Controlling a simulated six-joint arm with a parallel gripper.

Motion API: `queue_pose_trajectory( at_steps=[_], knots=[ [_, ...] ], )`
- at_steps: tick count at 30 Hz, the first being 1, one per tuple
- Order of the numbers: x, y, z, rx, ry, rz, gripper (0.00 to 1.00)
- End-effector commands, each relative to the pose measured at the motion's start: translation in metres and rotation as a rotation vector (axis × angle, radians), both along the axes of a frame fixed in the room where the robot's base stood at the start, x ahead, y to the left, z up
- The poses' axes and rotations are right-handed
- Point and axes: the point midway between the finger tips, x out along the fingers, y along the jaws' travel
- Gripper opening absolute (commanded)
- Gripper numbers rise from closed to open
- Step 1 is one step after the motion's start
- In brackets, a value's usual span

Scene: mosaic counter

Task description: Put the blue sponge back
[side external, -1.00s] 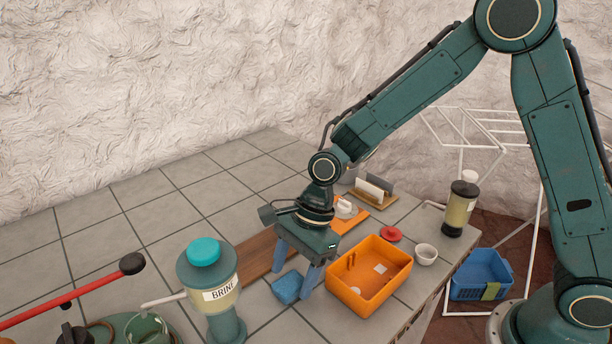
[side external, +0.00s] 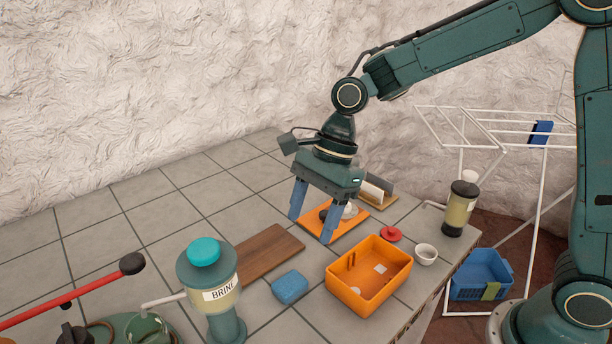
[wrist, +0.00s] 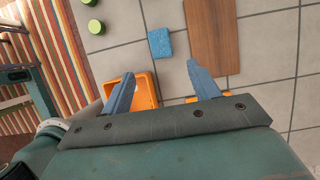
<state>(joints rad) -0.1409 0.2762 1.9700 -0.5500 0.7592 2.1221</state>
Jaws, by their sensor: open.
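The blue sponge (side external: 290,287) lies flat on the tiled counter, left of the orange bin (side external: 341,291) and close to the wooden board (side external: 268,252). It also shows in the wrist view (wrist: 160,43), beyond my fingertips and beside the board (wrist: 211,35). My gripper (side external: 312,228) is open and empty, raised above the counter over the area between the board and the orange tray (side external: 363,222). In the wrist view my gripper (wrist: 166,79) has its two blue fingers spread wide, with nothing between them.
A brine dispenser (side external: 221,297) stands at the front left. A red lid (side external: 391,234), a white cup (side external: 426,254) and a dark-topped jar (side external: 460,209) stand near the right edge. A blue basket (side external: 481,274) is below the counter. The back left counter is clear.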

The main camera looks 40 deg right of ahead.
Motion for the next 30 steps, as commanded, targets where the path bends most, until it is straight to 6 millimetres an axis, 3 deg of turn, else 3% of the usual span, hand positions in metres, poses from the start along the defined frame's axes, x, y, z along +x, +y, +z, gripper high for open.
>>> queue_pose_trajectory(
  at_steps=[19, 30],
  knots=[
    [-0.002, -0.003, 0.004, -0.004, -0.018, 0.018, 0.61],
    [-0.027, -0.035, 0.04, -0.083, -0.222, 0.264, 0.61]
  ],
)
